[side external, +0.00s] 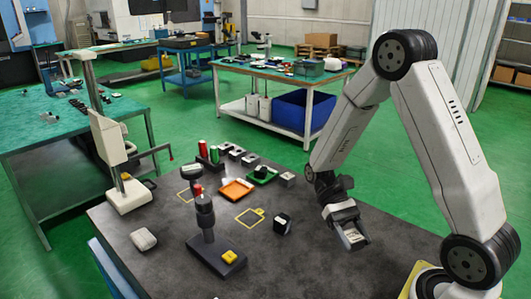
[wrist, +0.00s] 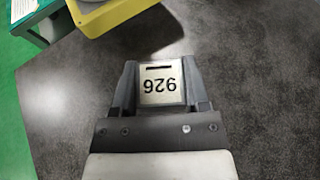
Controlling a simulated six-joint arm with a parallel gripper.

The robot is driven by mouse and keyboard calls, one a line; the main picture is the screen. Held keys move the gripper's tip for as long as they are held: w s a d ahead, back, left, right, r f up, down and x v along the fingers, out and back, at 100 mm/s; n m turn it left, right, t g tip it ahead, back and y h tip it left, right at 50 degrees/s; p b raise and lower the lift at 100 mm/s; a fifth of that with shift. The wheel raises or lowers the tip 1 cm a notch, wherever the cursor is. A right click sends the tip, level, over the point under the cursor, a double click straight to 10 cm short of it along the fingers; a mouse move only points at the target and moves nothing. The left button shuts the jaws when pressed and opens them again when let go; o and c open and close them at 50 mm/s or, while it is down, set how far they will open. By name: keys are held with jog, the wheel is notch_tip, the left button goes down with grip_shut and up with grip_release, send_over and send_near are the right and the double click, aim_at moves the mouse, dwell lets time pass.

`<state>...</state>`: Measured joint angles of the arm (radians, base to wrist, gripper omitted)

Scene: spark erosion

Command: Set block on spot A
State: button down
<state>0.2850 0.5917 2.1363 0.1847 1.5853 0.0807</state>
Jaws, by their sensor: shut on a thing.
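My gripper (side external: 345,222) is shut on a metal block (side external: 354,237), above the right part of the dark table. In the wrist view the block (wrist: 161,84) sits between the two grey fingers of my gripper (wrist: 160,88). No letter is readable on either, so I cannot tell which is spot A.
A dark block with a light face (side external: 282,224) stands between the middle outline and my gripper. An orange tray (side external: 236,190) and a green tray (side external: 262,176) lie behind. A black stand (side external: 206,222) with a yellow button (side external: 229,257) stands left. The front right tabletop is clear.

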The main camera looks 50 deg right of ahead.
jog(key=w+a+r+m+t+y, duration=0.1)
jog(key=w+r+m+t+y, duration=0.2)
jog(key=w+m+t, duration=0.4)
jog(key=w+a+r+m+t+y, duration=0.1)
jog(key=w+r+m+t+y, duration=0.2)
jog(key=w+m+t, duration=0.4)
jog(key=m+t, duration=0.3)
jog(key=shift+w+a, duration=0.35)
jog(key=shift+a, duration=0.05)
jog(key=w+f, duration=0.2)
jog(key=w, duration=0.2)
jog(key=w+f, duration=0.3)
jog(key=w, duration=0.1)
jog(key=w+f, duration=0.3)
jog(key=w, duration=0.1)
jog(key=shift+w, duration=0.25)
jog(key=shift+w+f, duration=0.5)
jog(key=shift+f, duration=0.1)
jog(key=shift+f, duration=0.1)
